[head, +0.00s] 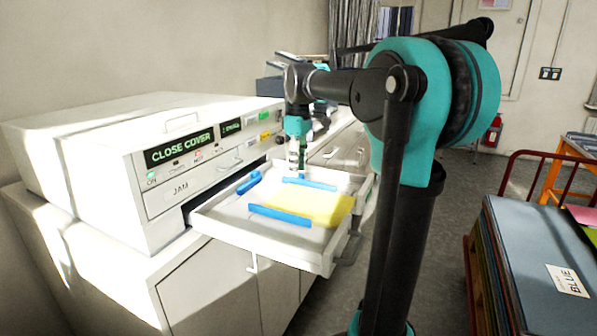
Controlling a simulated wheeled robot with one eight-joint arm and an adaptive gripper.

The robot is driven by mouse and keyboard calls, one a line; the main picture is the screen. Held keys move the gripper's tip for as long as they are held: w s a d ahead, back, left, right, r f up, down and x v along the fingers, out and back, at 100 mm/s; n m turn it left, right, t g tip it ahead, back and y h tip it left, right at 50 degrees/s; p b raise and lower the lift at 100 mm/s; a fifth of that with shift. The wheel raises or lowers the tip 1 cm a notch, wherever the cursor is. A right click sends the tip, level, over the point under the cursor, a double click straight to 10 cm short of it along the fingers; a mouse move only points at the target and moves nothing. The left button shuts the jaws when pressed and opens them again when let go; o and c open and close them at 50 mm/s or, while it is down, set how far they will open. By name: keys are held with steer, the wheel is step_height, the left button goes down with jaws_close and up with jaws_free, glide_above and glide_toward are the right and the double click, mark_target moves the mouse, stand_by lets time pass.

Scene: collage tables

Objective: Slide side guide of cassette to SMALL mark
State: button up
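A white cassette tray (204,219) is pulled out from the front of a white machine (105,150). A stack of yellow sheets (318,205) lies in the tray. One long blue guide (279,215) stands along the near side of the sheets and another (309,184) along their far side. A shorter blue guide (249,183) sits at the left, towards the machine. My gripper (297,172) points down over the tray's far part, close to the far blue guide. Its fingers are small here; I cannot tell whether they are open or touch the guide. No SMALL mark is readable.
The machine's display reads CLOSE COVER, and a drawer below reads JAM. White cabinets (200,285) stand below. At the right, a red-railed cart (480,262) holds stacked sheets with a BLUE label. Open floor (440,200) lies behind my arm.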

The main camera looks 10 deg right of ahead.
step_height(320, 180, up, 10)
stand_by(0.3)
